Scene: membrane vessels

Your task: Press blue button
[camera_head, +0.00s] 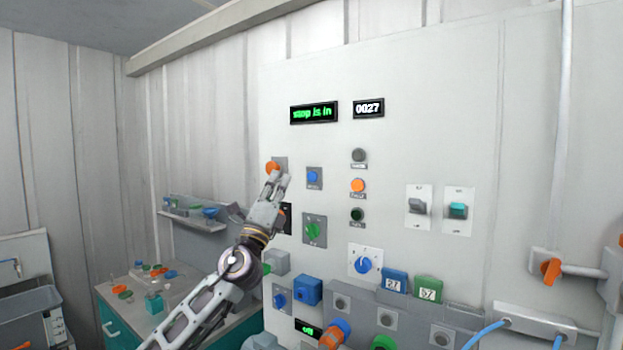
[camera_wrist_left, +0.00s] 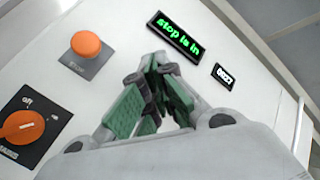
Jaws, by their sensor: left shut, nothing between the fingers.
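The blue button (camera_head: 313,177) sits on a small grey plate on the white panel, just right of my left gripper in the head view. My left gripper (camera_head: 275,180) is shut and empty, raised in front of the panel. In the head view its fingertips overlap the lower part of an orange button (camera_head: 272,166); I cannot tell whether they touch. In the left wrist view the shut green-padded fingers (camera_wrist_left: 158,75) point at the panel, with the orange button (camera_wrist_left: 86,44) to their left. The blue button does not show there. My right gripper is not in view.
Blue boxes (camera_head: 308,290) jut out below. A cluttered bench (camera_head: 125,300) stands left.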

